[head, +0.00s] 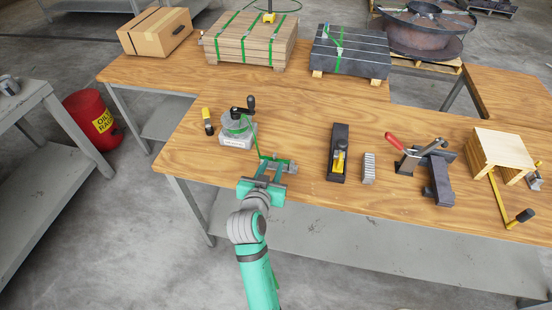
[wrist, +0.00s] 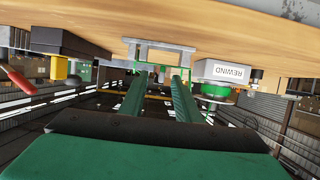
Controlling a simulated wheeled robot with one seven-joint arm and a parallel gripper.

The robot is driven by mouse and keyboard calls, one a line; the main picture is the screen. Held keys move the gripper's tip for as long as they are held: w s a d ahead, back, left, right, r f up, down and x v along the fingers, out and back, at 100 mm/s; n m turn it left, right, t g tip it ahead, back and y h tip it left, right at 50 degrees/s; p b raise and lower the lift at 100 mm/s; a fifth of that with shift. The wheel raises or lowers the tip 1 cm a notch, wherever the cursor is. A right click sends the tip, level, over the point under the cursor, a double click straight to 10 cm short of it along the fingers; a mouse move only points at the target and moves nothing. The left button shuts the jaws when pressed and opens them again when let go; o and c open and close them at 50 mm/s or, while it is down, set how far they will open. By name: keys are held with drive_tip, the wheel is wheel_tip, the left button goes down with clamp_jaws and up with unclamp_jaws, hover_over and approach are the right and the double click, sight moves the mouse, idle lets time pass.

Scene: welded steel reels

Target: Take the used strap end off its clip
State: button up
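The green strap (head: 259,145) runs from the rewinder (head: 238,128), a green spool with a black crank on a pale block, toward the table's front edge. Its end reaches a small grey metal clip (head: 291,168) at that edge. The clip (wrist: 165,52) also shows ahead of the fingers in the wrist view, with thin green strap (wrist: 187,58) beside it. My gripper (head: 268,166) is at the table edge, right at the clip. Its two green fingers (wrist: 165,76) stand apart, with a clear gap between them. Whether the fingertips touch the strap end cannot be told.
A yellow-black tool (head: 208,122) lies left of the rewinder. To the right are a black block with a yellow part (head: 338,155), a grey ribbed block (head: 368,168), a red-handled tool (head: 408,155) and a wooden stand (head: 500,152). Strapped stacks stand behind.

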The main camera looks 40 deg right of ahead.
sight(274, 158)
drive_tip(key=shift+w+r+x, duration=0.1)
drive_tip(key=shift+x, duration=1.5)
drive_tip(key=shift+w+r+x, duration=0.1)
drive_tip(key=shift+w+x, duration=0.05)
drive_tip(key=shift+x, duration=1.4)
drive_tip(key=shift+a, duration=0.1)
drive_tip(key=shift+c, duration=0.6)
clamp_jaws()
